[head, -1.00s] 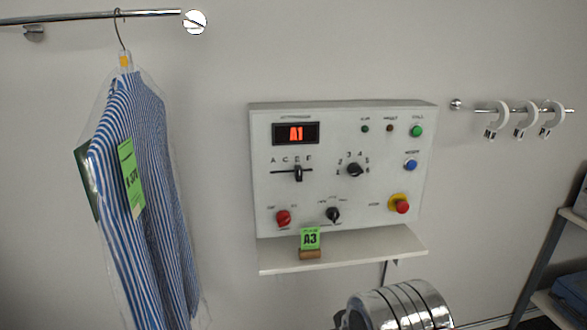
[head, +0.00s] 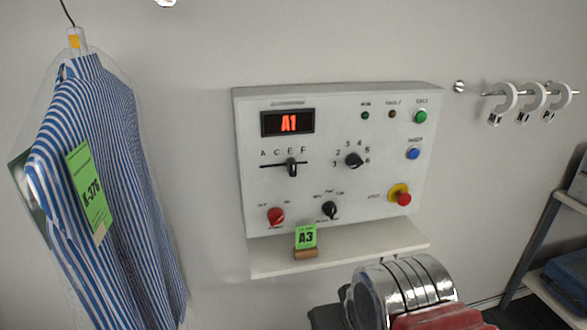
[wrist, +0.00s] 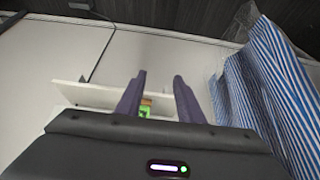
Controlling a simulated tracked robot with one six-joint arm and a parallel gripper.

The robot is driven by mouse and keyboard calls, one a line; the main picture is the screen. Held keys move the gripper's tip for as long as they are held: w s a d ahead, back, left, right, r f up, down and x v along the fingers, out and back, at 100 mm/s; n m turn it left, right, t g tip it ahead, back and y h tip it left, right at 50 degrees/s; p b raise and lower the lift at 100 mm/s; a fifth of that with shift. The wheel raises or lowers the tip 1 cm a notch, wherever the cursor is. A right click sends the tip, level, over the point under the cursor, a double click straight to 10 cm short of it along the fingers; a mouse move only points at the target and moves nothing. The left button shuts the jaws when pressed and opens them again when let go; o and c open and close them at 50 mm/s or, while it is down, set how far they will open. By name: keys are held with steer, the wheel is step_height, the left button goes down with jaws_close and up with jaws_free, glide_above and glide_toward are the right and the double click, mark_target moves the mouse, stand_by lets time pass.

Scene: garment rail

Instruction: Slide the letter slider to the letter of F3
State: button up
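The letter slider (head: 291,168) is a dark knob on a horizontal slot of the white control panel (head: 340,185) in the head view. The letters A, C, E, F stand above the slot, and the knob is under about E. A green card (head: 306,237) marked A3 stands on the shelf below the panel. My gripper (wrist: 159,78) is open in the wrist view, its two purple fingers apart with nothing gripped. The shelf (wrist: 85,95) shows behind the fingers. The slider does not show clearly in the wrist view.
A bagged striped shirt (head: 105,185) with a green tag K-376 hangs left of the panel. White rings (head: 530,98) hang at right.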

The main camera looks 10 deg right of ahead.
steer(key=shift+w, duration=0.1)
steer(key=t, duration=1.2)
glide_toward(294, 168)
steer(key=shift+s+f, duration=0.1)
steer(key=shift+s, duration=2.1)
steer(key=shift+w, duration=0.1)
steer(key=shift+w, duration=6.8)
steer(key=shift+c, duration=0.6)
jaws_close()
